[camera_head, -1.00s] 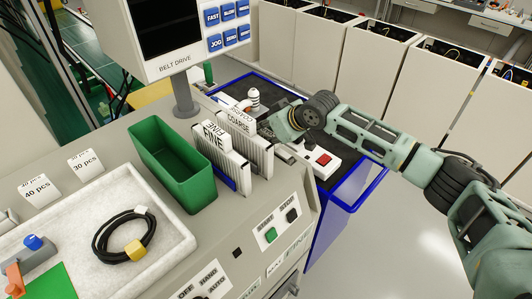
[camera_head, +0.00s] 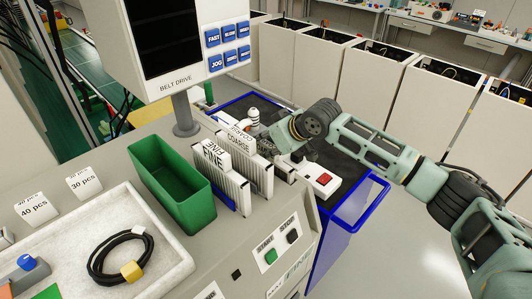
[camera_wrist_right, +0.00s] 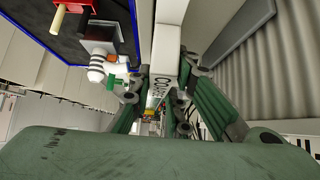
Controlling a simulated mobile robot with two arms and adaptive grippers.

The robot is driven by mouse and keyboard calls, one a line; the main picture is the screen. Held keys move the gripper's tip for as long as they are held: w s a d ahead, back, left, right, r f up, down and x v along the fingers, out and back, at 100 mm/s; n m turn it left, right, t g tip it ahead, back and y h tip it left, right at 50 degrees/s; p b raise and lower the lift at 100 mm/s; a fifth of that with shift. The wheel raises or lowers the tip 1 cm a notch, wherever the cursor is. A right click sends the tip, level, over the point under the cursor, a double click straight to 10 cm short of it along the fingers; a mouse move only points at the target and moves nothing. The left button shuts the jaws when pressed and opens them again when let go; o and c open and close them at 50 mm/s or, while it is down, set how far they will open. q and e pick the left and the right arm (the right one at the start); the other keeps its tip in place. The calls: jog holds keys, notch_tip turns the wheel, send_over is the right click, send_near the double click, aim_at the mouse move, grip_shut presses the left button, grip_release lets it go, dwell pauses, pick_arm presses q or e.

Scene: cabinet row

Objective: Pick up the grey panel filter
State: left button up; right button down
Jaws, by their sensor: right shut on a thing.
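A panel filter marked COARSE (camera_head: 261,178) stands upright behind a similar one marked FINE (camera_head: 232,188) on the grey machine top. Both have pale frames and pleated sides. My right gripper (camera_head: 270,144) reaches in from the right at the top of the COARSE panel. My left gripper is out of view.
A green bin (camera_head: 172,183) stands left of the filters, with the display post (camera_head: 185,113) behind. A white tray (camera_head: 178,262) holds a coiled cable.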

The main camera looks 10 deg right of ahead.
notch_tip(320, 180, up, 15)
jog(key=b, duration=0.3)
jog(key=shift+r, duration=0.1)
dwell(1.1)
